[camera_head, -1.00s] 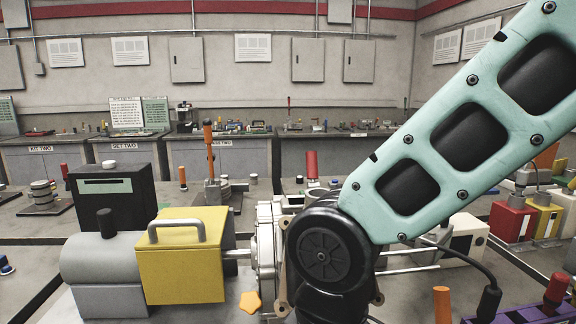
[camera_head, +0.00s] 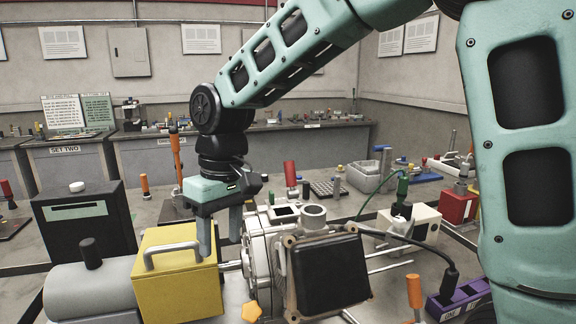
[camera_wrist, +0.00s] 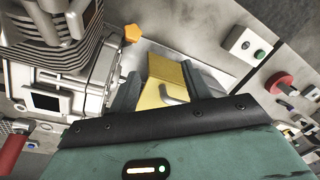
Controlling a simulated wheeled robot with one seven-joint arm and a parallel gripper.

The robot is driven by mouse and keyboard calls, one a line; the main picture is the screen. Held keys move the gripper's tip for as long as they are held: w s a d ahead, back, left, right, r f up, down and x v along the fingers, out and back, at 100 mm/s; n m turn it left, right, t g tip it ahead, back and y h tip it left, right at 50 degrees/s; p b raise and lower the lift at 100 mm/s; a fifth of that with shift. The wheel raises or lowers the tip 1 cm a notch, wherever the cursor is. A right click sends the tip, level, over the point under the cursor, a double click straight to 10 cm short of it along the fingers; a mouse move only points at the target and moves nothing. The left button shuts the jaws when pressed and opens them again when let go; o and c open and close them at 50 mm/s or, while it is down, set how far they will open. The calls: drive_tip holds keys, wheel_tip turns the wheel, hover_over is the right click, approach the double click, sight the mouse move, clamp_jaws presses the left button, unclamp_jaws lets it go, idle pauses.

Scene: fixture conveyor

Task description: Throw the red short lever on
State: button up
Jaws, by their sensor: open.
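A short red-handled lever (camera_head: 290,174) stands upright behind the grey machine housing in the head view, right of my gripper and apart from it. Its base is partly hidden. A red handle, apparently the same one, shows at the lower left edge of the wrist view (camera_wrist: 12,155). My gripper (camera_head: 220,245) points down, open and empty, beside the housing and above or behind the yellow box (camera_head: 178,283). In the wrist view the yellow box (camera_wrist: 163,85) shows between the open fingers (camera_wrist: 158,78).
A tall orange-handled lever (camera_head: 176,150) stands left of my wrist. The housing (camera_head: 258,255) with a black-faced motor (camera_head: 330,272) is close on the right. A black box (camera_head: 85,230) and a grey cylinder (camera_head: 95,290) stand left. A green cable (camera_head: 378,190) hangs farther right.

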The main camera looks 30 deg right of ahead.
drive_tip(key=w+d+r+m+p, duration=0.3)
drive_tip(key=w+d+r+p, duration=0.2)
drive_tip(key=w+d+r, duration=0.6)
drive_tip(key=m+p, duration=0.2)
drive_tip(key=p, duration=0.2)
approach(292, 164)
drive_tip(key=f+p, duration=0.1)
drive_tip(key=f, duration=0.3)
drive_tip(key=a+f+p, duration=0.1)
drive_tip(key=f+p, duration=0.1)
drive_tip(key=f, duration=0.2)
drive_tip(key=f+p, duration=0.1)
drive_tip(key=f, duration=0.3)
drive_tip(key=shift+a+f, duration=0.15)
drive_tip(key=shift+f, duration=0.2)
clamp_jaws()
